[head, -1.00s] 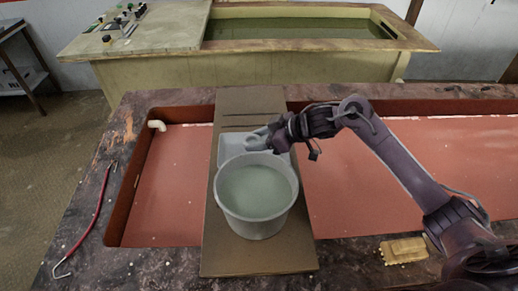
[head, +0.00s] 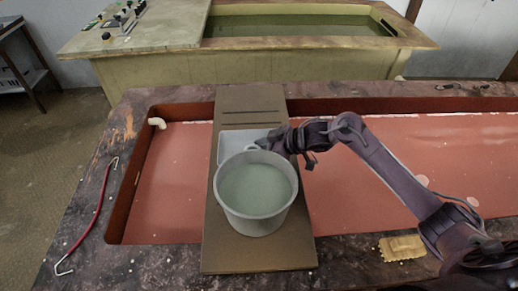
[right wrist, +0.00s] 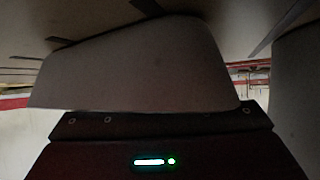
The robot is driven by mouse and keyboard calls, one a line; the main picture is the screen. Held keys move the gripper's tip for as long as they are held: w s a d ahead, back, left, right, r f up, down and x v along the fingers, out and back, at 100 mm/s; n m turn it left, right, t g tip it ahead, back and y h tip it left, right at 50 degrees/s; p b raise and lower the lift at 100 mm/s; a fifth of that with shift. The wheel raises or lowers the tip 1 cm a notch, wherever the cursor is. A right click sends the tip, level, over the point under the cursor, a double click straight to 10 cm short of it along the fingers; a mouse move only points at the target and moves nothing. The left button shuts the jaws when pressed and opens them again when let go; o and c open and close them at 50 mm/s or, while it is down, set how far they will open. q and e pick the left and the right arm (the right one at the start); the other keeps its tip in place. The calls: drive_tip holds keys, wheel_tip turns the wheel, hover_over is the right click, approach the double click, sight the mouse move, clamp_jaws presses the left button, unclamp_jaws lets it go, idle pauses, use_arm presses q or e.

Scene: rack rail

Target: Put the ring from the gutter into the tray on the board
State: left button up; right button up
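The white tray (head: 230,141) lies on the brown board (head: 250,100), behind the bucket, which hides its front part. A small grey ring (head: 250,148) shows at the tip of my right gripper (head: 260,146), low over the tray and just behind the bucket's far rim. The gripper appears shut on it. Whether the ring touches the tray is hidden. My left gripper is not in view.
The grey bucket (head: 256,190) of greenish liquid stands on the board close to my right gripper. The red gutter (head: 170,185) runs under the board. A red hooked rod (head: 98,215) and a yellowish block (head: 402,247) lie on the dark edge.

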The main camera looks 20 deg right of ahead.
drive_tip(key=shift+r, duration=0.3)
drive_tip(key=b+v, duration=0.1)
drive_tip(key=v, duration=0.9)
drive_tip(key=shift+s+d+b, duration=0.15)
drive_tip(key=shift+d+b, duration=0.05)
drive_tip(key=shift+b, duration=0.15)
drive_tip(key=shift+v, duration=0.8)
drive_tip(key=shift+r, duration=0.15)
